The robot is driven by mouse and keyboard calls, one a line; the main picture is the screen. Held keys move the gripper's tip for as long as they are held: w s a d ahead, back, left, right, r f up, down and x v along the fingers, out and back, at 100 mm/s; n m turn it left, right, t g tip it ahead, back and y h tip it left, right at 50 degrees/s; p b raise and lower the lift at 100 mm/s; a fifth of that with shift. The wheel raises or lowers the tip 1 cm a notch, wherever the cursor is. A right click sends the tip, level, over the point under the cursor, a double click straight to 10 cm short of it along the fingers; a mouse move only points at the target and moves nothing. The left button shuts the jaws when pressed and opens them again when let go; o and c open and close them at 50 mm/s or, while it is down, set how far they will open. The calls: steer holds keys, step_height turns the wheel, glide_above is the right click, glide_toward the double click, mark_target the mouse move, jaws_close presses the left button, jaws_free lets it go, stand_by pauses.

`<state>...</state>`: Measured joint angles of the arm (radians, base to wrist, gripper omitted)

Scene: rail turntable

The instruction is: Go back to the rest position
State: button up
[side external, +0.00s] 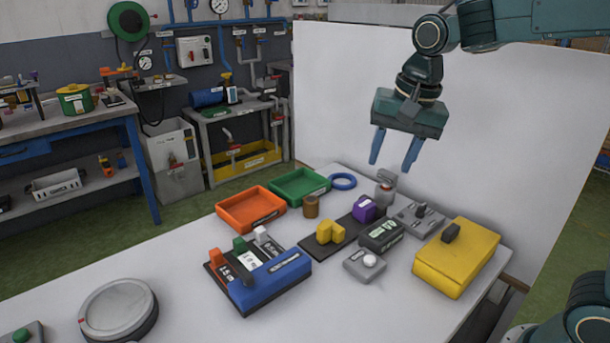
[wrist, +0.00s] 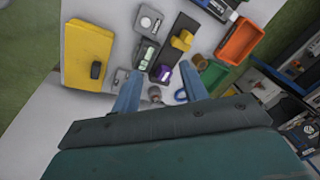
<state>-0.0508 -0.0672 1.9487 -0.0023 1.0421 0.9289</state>
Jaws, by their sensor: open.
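My gripper (side external: 394,150) hangs above the far right part of the white table (side external: 200,270), with its blue fingers apart and nothing between them. It is well clear of the objects below. In the wrist view my gripper (wrist: 158,95) also shows spread fingers, and the table objects lie below and beyond them. The round grey turntable (side external: 118,308) sits at the table's front left; I cannot make it out in the wrist view.
An orange tray (side external: 250,209), a green tray (side external: 298,186), a blue rack (side external: 265,280), a dark rail with a yellow block (side external: 330,232) and purple block (side external: 363,208), and a yellow box (side external: 457,257) stand on the table. A white panel (side external: 450,130) rises behind it.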

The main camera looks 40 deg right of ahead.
steer(key=s+d+f+n+t, duration=0.1)
steer(key=s+n, duration=0.4)
steer(key=s, duration=0.3)
steer(key=s+f+n+t, duration=0.1)
steer(key=s+n+t, duration=0.1)
steer(key=s+n, duration=0.3)
steer(key=s, duration=0.4)
steer(key=shift+s+d, duration=0.3)
steer(key=shift+d, duration=0.1)
